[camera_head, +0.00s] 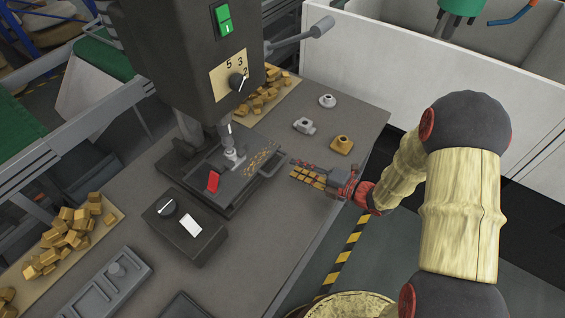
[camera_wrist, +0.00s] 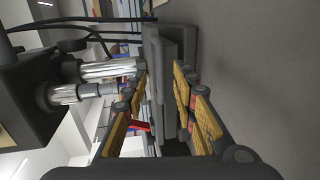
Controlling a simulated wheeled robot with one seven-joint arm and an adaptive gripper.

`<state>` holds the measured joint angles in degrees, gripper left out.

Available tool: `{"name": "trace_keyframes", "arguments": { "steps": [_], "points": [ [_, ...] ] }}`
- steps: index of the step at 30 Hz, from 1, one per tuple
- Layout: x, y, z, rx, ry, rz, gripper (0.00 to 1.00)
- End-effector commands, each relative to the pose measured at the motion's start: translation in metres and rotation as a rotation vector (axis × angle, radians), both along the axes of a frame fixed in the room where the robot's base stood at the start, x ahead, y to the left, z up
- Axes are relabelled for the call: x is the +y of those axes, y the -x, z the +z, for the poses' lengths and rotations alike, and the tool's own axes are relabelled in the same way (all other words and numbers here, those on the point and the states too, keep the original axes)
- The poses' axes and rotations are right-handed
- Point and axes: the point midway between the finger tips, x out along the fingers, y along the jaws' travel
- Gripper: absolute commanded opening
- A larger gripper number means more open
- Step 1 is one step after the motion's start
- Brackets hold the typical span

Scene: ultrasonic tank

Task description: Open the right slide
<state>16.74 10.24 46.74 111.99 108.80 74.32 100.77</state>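A dark machine with a green switch (camera_head: 223,20) stands on the grey table. At its base is a dark flat fixture (camera_head: 240,178), with a loop-like handle (camera_head: 270,165) on its right side. I take this for the right slide but cannot be sure. A red piece (camera_head: 213,181) stands at the fixture's front; red also shows in the wrist view (camera_wrist: 140,126). My gripper (camera_head: 293,168) points left at the handle, apparently a little short of it. In the wrist view my gripper (camera_wrist: 161,76) has its yellow-padded fingers apart, with a dark grey block (camera_wrist: 165,50) ahead between them.
A dark control box (camera_head: 185,228) with a knob stands in front of the fixture. Small fittings (camera_head: 341,144) stand behind my gripper. Brass pieces (camera_head: 72,228) lie at left and behind the machine. The table's right front is clear.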

Motion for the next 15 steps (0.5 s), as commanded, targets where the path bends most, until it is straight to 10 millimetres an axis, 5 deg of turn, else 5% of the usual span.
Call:
{"name": "trace_keyframes", "arguments": {
  "steps": [15],
  "points": [
    [0.052, -0.039, -0.015, -0.003, 0.003, 0.005, 0.28]
  ]
}}
